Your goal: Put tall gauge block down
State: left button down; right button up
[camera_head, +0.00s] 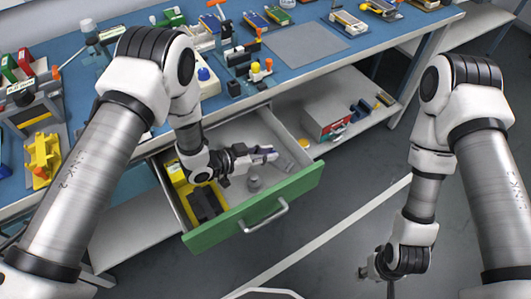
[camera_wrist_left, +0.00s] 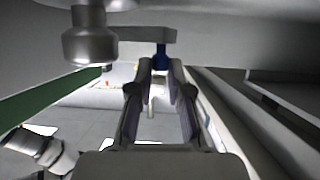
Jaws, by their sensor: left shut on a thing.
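My left gripper (camera_head: 264,154) is inside the open drawer, low over its floor. In the left wrist view its fingers (camera_wrist_left: 160,64) are shut on the tall gauge block, which shows a blue part (camera_wrist_left: 160,56) between the tips and a grey bar (camera_wrist_left: 145,35) beyond them. The block is mostly hidden by the fingers in the head view, and I cannot tell if it touches the drawer floor. My right gripper (camera_head: 377,270) hangs at the lower right, away from the bench; its fingers are too unclear to tell open from shut.
The drawer (camera_head: 255,212) has a green front with a handle. A grey metal weight (camera_head: 254,184) stands close to my left gripper and shows in the wrist view (camera_wrist_left: 90,42). A yellow and black container (camera_head: 203,203) fills the drawer's left end. A red-and-grey box (camera_head: 325,119) is on the shelf.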

pick_arm(q)
jog(key=shift+f+b, duration=0.4)
jog(key=shift+f, duration=0.1)
jog(key=c, duration=1.1)
grip_release()
pick_arm(e)
jog(key=shift+f, duration=0.35)
